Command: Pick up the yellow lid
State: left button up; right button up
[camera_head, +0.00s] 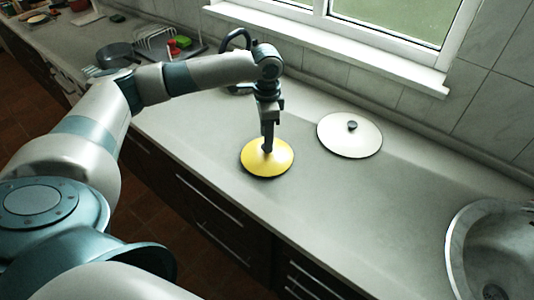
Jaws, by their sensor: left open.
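The yellow lid (257,165) lies flat on the grey counter, near its front edge. My left gripper (267,146) points straight down over the middle of the lid, with its fingertips at the lid's knob. The gripper hides most of the knob, and I cannot tell whether the fingers touch it. The gripper is open. My right gripper is not in view.
A white lid (345,137) with a dark knob lies on the counter to the right. A metal sink (470,240) is at the far right. A dark pan (115,55) and a dish rack (155,38) stand at the back left. Counter (330,200) between the yellow lid and sink is clear.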

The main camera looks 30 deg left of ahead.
aim_at(254, 160)
pick_arm(q)
jog(key=shift+f+p, duration=0.4)
jog(key=shift+f, duration=1.3)
jog(key=shift+w, duration=0.1)
jog(key=c, duration=1)
